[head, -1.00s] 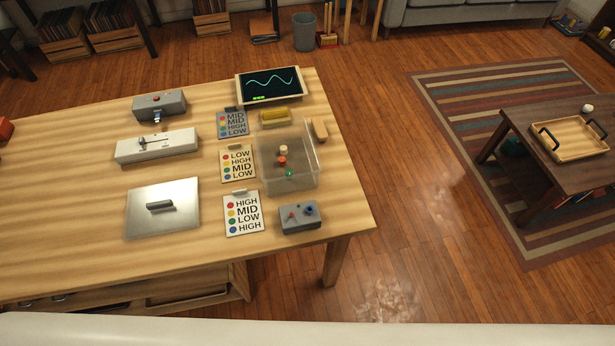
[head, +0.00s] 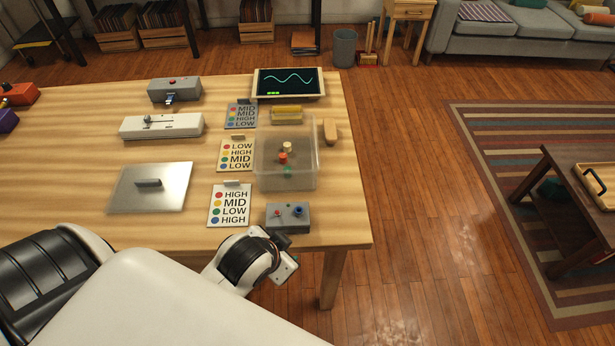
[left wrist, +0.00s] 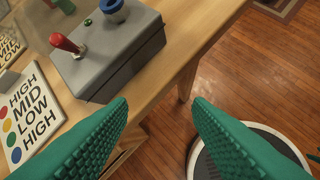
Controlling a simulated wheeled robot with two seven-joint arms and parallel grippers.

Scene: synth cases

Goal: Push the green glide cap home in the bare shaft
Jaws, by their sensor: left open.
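A small green piece (head: 288,171), which looks like the green cap, shows through the wall of a clear case (head: 306,180) on the table. A red piece (head: 283,158) and a cream piece (head: 287,147) show behind it. I cannot make out a bare shaft for certain. My left gripper (left wrist: 160,105) has teal ribbed fingers, open and empty, off the table's front edge beside a grey control box. In the head view its arm reaches in at the bottom, and its fingers are mostly hidden. My right gripper is not in view.
The grey control box (head: 288,217) has a red lever and a blue knob. Lettered cards (head: 230,205) lie left of the case. A metal plate with a handle (head: 150,187), a white slider unit (head: 161,125) and a screen (head: 289,83) are also on the table.

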